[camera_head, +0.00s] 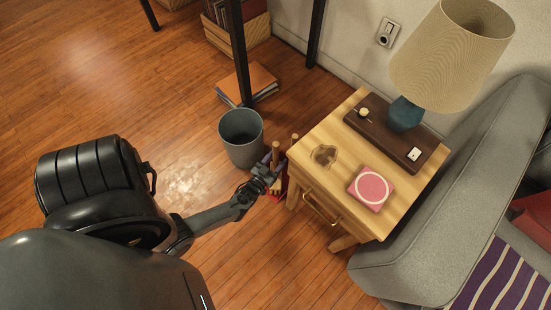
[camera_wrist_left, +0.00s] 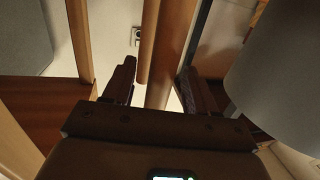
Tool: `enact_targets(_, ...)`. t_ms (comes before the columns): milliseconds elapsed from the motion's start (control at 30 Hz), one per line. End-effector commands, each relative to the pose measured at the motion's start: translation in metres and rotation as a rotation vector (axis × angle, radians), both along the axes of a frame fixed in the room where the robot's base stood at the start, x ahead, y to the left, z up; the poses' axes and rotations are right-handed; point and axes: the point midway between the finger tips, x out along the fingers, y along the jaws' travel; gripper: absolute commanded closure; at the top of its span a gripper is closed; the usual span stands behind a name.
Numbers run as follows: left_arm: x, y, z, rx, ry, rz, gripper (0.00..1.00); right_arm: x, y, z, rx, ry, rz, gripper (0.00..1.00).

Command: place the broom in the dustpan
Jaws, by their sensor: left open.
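Two upright wooden handles show in the head view, a nearer one (camera_head: 276,153) and one farther right (camera_head: 294,139). Below them a red and purple piece (camera_head: 282,189) sits low between the bin and the side table, mostly behind my gripper. I cannot tell which part is the broom and which the dustpan. My left gripper (camera_head: 266,172) is open right at the handles. In the left wrist view a long wooden handle (camera_wrist_left: 172,50) runs between the open fingers (camera_wrist_left: 158,74), with a shorter rounded wooden piece (camera_wrist_left: 148,42) beside it. Contact with the fingers is unclear.
A grey bin (camera_head: 241,139) stands close left of the handles. A wooden side table (camera_head: 330,128) with a lamp (camera_head: 445,55) and a pink box (camera_head: 371,188) stands close right. A grey sofa (camera_head: 470,190) is at right. Wooden floor (camera_head: 150,95) is clear at left.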

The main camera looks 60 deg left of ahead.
Motion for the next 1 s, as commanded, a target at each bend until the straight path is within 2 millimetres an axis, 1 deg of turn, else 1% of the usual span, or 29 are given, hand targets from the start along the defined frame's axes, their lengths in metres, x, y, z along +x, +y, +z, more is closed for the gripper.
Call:
enact_targets(167,-0.021,-0.010,0.003,-0.002,0.004,0.000,0.43,0.000,0.000,0.013,0.001,0.000,-0.001,0.00)
enact_targets(400,-0.061,-0.031,0.006,-0.002,0.004,0.000,0.43,0.000,0.002,0.031,0.007,0.000,-0.004,0.00)
enact_targets(600,-0.088,-0.045,0.006,-0.001,0.003,0.000,0.43,0.000,0.002,0.040,0.010,-0.001,-0.006,0.00)
enact_targets(800,-0.103,-0.053,0.006,0.000,0.001,0.000,0.43,0.000,0.002,0.044,0.010,-0.001,-0.006,0.00)
enact_targets(1000,-0.107,-0.055,0.006,0.000,0.000,0.000,0.43,0.000,0.002,0.045,0.009,0.000,-0.006,0.00)
